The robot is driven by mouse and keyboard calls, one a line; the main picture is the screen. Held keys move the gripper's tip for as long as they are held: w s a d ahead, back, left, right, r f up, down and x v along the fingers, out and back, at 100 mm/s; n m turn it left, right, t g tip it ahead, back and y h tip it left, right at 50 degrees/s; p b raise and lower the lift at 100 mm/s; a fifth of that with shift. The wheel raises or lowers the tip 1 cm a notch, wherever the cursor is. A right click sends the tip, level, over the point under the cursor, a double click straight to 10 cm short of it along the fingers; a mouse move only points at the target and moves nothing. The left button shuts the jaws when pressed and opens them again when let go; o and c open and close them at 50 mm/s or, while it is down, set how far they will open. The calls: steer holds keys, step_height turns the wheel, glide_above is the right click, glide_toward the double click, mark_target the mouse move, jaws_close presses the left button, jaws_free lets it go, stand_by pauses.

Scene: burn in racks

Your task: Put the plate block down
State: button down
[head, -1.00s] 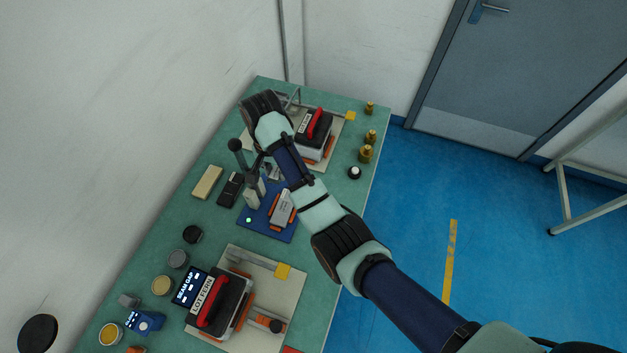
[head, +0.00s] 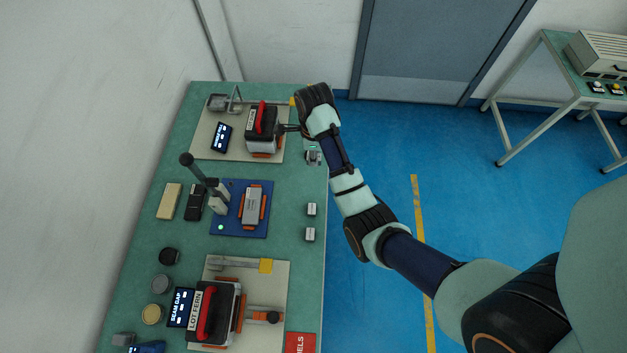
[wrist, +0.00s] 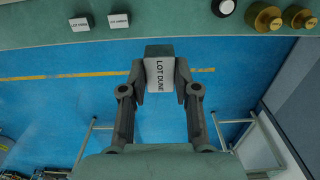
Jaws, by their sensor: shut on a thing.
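My gripper (wrist: 160,90) is shut on the plate block (wrist: 159,75), a small grey block with a white face reading LOT DUNE. In the wrist view the block sits between both fingertips, with the blue floor behind it and the bench edge just above. In the head view my gripper (head: 313,155) is at the right edge of the green bench (head: 150,220), partly hidden by my wrist. I cannot tell the block's height or whether it touches the bench. Two similar labelled blocks stand along that edge, one (head: 311,209) beyond the other (head: 310,234).
A far fixture (head: 205,140) holds a black box with a red handle (head: 262,118). A blue fixture (head: 240,225) is mid-bench; a near fixture (head: 275,285) holds another red-handled box. Brass weights (wrist: 264,18) and a black knob (wrist: 224,7) stand right of my gripper in the wrist view.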

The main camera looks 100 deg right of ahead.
mark_target(314, 188)
step_height(314, 188, down, 20)
steer(key=b, duration=0.6)
steer(key=shift+f+b, duration=0.15)
steer(key=shift+b, duration=0.2)
steer(key=c, duration=0.9)
jaws_free()
steer(key=shift+o, duration=0.2)
step_height(314, 188, up, 12)
steer(key=p, duration=0.3)
steer(key=shift+r, duration=0.2)
